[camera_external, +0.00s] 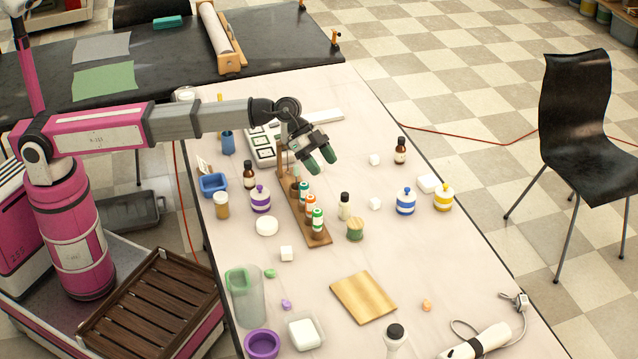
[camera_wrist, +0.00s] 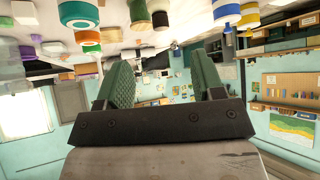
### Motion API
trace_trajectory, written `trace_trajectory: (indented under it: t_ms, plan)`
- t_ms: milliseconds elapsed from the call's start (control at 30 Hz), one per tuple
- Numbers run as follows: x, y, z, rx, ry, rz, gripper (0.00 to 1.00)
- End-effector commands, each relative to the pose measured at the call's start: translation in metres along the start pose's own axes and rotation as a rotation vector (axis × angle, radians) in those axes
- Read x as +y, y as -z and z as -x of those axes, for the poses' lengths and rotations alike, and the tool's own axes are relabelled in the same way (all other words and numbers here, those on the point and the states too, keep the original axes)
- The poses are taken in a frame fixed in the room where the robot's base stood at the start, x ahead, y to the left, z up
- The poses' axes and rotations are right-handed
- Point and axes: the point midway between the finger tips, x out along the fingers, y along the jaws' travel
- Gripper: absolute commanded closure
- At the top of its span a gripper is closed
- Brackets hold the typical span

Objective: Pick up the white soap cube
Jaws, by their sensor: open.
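A wooden rack (camera_external: 323,240) of small bottles stands below and in front of my gripper. The table's front middle has some clear room.

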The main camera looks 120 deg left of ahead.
Motion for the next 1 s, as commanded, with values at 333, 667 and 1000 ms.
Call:
trace_trajectory:
  t_ms: [333, 667, 1000]
  plan:
    - [-0.001, 0.026, 0.025, 0.002, 0.001, -0.001, 0.38]
    - [0.049, 0.051, 0.011, -0.151, -0.068, -0.157, 0.38]
    - [0.151, 0.074, -0.018, -0.484, -0.198, -0.475, 0.38]
